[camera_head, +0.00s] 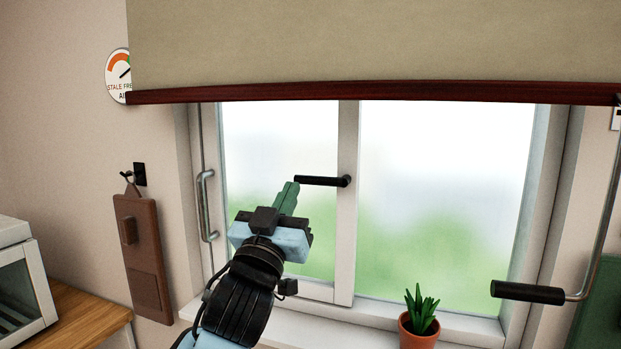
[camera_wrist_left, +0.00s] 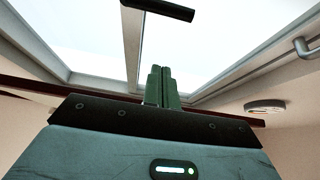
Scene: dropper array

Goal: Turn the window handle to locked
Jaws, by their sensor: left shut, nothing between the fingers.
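The window handle (camera_head: 322,181) is a black lever on the middle post of the window frame. It lies about horizontal and points left from its pivot. My left gripper (camera_head: 289,188) has its green fingers shut and empty, with the tips close below and left of the handle's free end in the head view. I cannot tell whether they touch there. In the left wrist view the shut fingers (camera_wrist_left: 161,70) stand apart from the handle (camera_wrist_left: 158,8), which shows at the top edge. My right gripper is not in view.
A rolled-down blind (camera_head: 380,50) with a dark red bar hangs above. A metal crank with black grip (camera_head: 527,292) hangs at the right. A potted plant (camera_head: 419,318) stands on the sill. A vertical pull handle (camera_head: 206,206) and a brown board (camera_head: 143,258) are at the left.

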